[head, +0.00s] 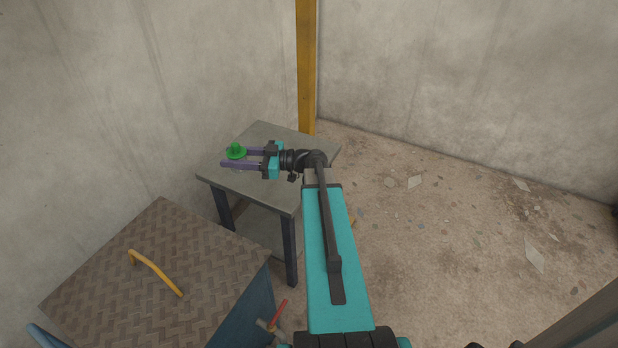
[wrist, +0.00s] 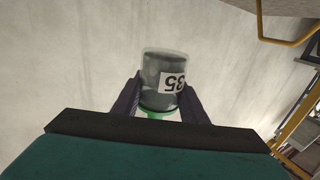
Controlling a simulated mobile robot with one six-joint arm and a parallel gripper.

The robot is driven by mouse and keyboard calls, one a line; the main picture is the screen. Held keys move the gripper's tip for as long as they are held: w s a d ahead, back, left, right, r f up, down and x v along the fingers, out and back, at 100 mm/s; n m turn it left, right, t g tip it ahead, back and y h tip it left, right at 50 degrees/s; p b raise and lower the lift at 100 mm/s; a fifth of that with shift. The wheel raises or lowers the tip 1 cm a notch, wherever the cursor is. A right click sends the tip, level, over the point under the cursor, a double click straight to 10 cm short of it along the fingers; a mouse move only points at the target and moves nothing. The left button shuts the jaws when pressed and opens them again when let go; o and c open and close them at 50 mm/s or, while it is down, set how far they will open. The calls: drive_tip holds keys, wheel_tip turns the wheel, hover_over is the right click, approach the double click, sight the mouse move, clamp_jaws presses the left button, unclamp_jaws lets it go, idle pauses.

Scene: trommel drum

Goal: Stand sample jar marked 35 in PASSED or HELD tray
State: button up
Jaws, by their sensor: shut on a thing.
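The sample jar (wrist: 162,75) is clear with dark grey contents and a green lid, and its white label reads 35. The label appears upside down in the wrist view. My gripper (wrist: 160,100) is shut on the jar, with a dark finger on each side. In the head view the green lid (head: 236,151) shows at the fingertips of my gripper (head: 233,158), over the small grey table (head: 265,133). The jar's body is hidden there, and its height above the tabletop is unclear. I see no PASSED or HELD tray.
A chest with a woven-pattern top (head: 200,260) and a yellow handle (head: 155,270) stands at lower left. A red-handled tool (head: 279,315) is beside it. A yellow post (head: 307,70) rises behind the table. Concrete walls close the corner; floor at right is mostly open.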

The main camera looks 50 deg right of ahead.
drive_tip(key=s+d+f+m+t+h+b, duration=0.1)
drive_tip(key=s+d+f+h+b, duration=0.1)
drive_tip(key=s+d, duration=0.4)
drive_tip(key=s+d+f+m+t+h+b, duration=0.1)
drive_tip(key=s+d+f+b, duration=0.4)
drive_tip(key=d, duration=1)
drive_tip(key=s+d+f+m+t+h+b, duration=0.1)
drive_tip(key=s+d+f+m+h+b, duration=0.1)
drive_tip(key=s+d, duration=0.6)
drive_tip(key=d+f+h+b, duration=0.1)
drive_tip(key=d+f+b, duration=0.1)
drive_tip(key=d, duration=0.1)
drive_tip(key=shift+s+m+b, duration=0.15)
drive_tip(key=shift+m+b, duration=0.15)
drive_tip(key=shift+d+f, duration=0.1)
drive_tip(key=x, duration=0.5)
drive_tip(key=f+x, duration=0.1)
drive_tip(key=x, duration=1)
drive_tip(key=shift+d+f, duration=0.2)
drive_tip(key=shift+f, duration=1.75)
drive_tip(key=shift+f+b, duration=0.15)
drive_tip(key=shift+b, duration=0.2)
